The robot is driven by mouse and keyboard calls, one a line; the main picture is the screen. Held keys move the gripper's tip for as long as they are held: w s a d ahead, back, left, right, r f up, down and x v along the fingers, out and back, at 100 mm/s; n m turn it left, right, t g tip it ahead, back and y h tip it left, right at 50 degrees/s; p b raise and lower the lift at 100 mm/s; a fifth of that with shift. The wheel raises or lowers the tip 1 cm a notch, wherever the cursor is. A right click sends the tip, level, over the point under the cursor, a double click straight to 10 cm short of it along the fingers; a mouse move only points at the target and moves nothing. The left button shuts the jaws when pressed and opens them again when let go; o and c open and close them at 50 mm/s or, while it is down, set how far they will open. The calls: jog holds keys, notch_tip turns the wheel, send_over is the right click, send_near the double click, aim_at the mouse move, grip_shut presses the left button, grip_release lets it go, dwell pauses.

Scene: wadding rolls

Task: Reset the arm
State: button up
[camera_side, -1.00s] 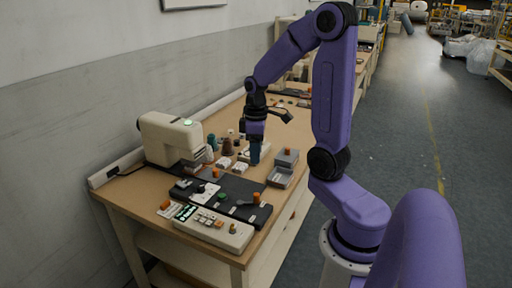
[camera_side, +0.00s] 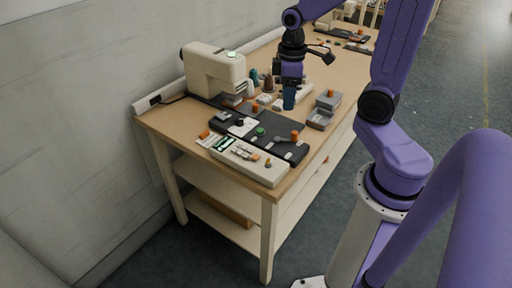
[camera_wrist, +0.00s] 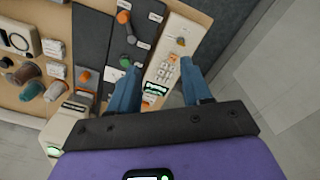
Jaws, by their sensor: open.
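My gripper (camera_side: 289,98) hangs down over the middle of the wooden bench in the side view, with blue fingers. In the wrist view my gripper (camera_wrist: 160,84) has its two fingers spread apart with nothing held between them. Beyond the fingers, the wrist view shows a cream control panel (camera_wrist: 170,62) with a keypad and a lit green display. In the side view this control panel (camera_side: 248,165) lies at the near end of the bench, apart from the gripper.
A cream sewing machine (camera_side: 213,68) stands at the bench's left. Bare bench top (camera_side: 315,75) lies farther back.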

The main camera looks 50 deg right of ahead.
jog(key=s+a+r+n, duration=0.1)
jog(key=s+a+n, duration=0.5)
jog(key=s+a, duration=0.7)
jog(key=s, duration=0.2)
jog(key=shift+s, duration=0.35)
jog(key=shift+r, duration=0.1)
dwell(1.6)
